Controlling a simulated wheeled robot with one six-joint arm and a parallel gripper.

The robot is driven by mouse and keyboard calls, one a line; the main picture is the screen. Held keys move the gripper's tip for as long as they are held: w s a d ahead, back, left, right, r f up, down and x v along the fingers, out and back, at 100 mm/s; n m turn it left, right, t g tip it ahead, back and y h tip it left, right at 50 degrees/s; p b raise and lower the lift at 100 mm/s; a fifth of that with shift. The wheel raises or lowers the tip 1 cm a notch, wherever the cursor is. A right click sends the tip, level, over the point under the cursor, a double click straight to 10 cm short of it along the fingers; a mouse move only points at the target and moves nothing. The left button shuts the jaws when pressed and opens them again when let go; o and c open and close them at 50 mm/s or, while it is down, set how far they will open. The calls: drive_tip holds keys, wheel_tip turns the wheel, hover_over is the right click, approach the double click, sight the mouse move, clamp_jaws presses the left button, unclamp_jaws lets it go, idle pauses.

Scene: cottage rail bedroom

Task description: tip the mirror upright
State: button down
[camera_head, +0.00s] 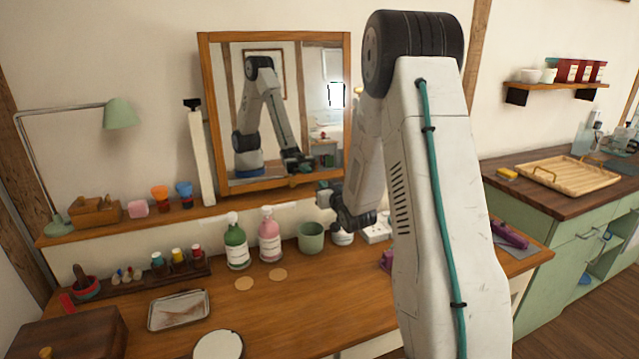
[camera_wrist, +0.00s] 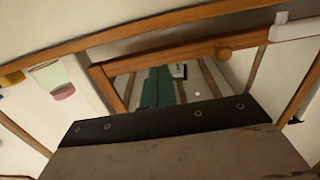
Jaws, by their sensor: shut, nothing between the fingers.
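The mirror (camera_head: 205,110) has a square wooden frame and stands on the narrow shelf against the wall, left of my arm. Its glass reflects my arm. How far it leans is hard to judge.
The shelf (camera_head: 120,226) also holds a white post (camera_head: 202,160), small cups and a wooden box. Green (camera_head: 236,247) and pink bottles (camera_head: 269,238) and a green cup (camera_head: 311,238) stand on the desk below. A lamp (camera_head: 120,113) is at left.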

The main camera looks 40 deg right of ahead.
sight(316, 179)
drive_tip(key=shift+x, duration=2.35)
drive_tip(key=shift+x, duration=1)
drive_tip(key=shift+f, duration=0.1)
